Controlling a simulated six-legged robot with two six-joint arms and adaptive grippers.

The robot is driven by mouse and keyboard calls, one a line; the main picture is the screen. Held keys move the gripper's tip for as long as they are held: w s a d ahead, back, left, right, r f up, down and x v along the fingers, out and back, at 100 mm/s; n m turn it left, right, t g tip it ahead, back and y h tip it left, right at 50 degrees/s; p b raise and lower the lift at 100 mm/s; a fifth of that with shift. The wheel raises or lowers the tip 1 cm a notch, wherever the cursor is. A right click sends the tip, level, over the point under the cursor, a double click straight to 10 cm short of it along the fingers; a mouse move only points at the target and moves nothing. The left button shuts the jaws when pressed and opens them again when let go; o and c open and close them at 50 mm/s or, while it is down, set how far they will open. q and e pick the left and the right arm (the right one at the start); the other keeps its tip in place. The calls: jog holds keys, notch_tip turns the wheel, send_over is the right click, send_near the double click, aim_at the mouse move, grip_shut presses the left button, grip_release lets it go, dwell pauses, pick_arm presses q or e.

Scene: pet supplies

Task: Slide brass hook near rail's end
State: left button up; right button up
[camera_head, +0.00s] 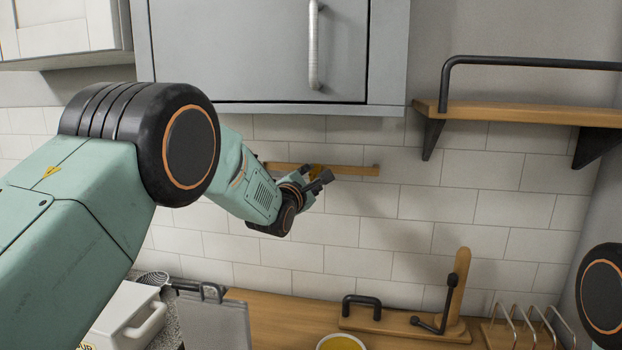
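The rail (355,170) is a thin wooden bar fixed to the white tiled wall, below the grey cabinet. Its right end shows clear, with a small end piece. My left arm covers part of its left side. A small brass-yellow piece, which looks like the hook (315,172), shows at the rail beside my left gripper's fingers. My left gripper (322,181) is at the rail, its dark fingertips pointing right. It is too small to tell if the fingers are closed on the hook. My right gripper is out of view; only a joint of my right arm shows at the right edge.
A grey cabinet (260,50) hangs above the rail. A wooden shelf (530,112) with a black bar is at the right.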

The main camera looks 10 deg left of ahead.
pick_arm(q)
jog(key=shift+w+d, duration=0.1)
jog(key=shift+c, duration=1)
jog(key=shift+w+f, duration=0.25)
jog(key=shift+w, duration=0.05)
jog(key=shift+c, duration=2.2)
jog(key=shift+s, duration=0.1)
grip_shut()
